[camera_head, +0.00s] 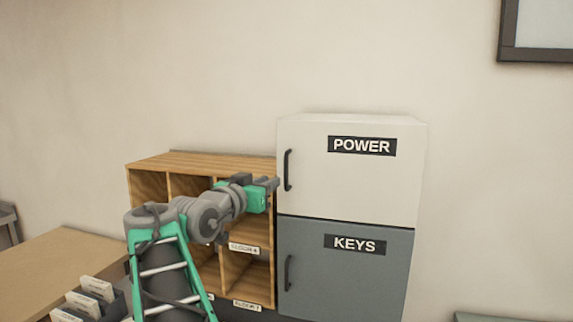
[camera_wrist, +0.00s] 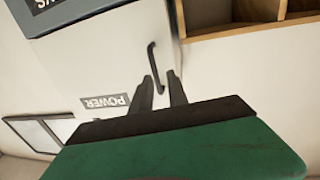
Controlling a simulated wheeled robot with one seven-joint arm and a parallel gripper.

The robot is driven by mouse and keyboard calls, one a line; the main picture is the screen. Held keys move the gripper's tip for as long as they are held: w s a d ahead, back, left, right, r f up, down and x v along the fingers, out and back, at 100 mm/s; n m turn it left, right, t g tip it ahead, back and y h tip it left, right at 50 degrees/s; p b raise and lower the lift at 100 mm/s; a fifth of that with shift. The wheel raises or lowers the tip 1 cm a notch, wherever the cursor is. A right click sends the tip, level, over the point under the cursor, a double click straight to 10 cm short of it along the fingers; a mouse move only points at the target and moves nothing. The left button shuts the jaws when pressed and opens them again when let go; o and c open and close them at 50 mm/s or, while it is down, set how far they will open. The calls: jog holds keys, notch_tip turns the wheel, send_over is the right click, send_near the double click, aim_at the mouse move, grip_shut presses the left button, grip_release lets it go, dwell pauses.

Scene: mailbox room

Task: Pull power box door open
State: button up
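The white power box door (camera_head: 345,180) carries a black POWER label (camera_head: 362,146) and looks shut. Its black vertical handle (camera_head: 287,170) is on the left edge. My gripper (camera_head: 272,184) is just left of the handle, near its lower half. In the wrist view the picture is upside down, and the handle (camera_wrist: 153,66) shows just beyond my gripper's tips (camera_wrist: 160,84). Its near end appears between the two fingers, which stand apart. I cannot tell whether they touch the handle.
A grey KEYS box (camera_head: 340,275) with its own handle sits directly below. A wooden shelf unit (camera_head: 200,158) stands close on the left, behind my arm. A wooden table (camera_head: 60,255) and a letter holder (camera_head: 95,290) are at lower left.

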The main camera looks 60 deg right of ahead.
aim_at(285, 172)
jog(key=shift+s+d+r+m+g+p, duration=0.15)
jog(key=shift+s+d+r+g+p, duration=0.15)
jog(key=shift+d, duration=0.2)
jog(key=shift+s+d+r+m+g+p, duration=0.1)
jog(key=shift+s+d+r+m+g, duration=0.1)
jog(key=shift+s+d+r, duration=0.2)
jog(key=d+p, duration=0.2)
jog(key=d, duration=0.4)
jog(key=shift+f, duration=0.1)
jog(key=shift+w+d+f, duration=0.1)
jog(key=shift+d, duration=0.1)
jog(key=shift+c, duration=0.3)
grip_shut()
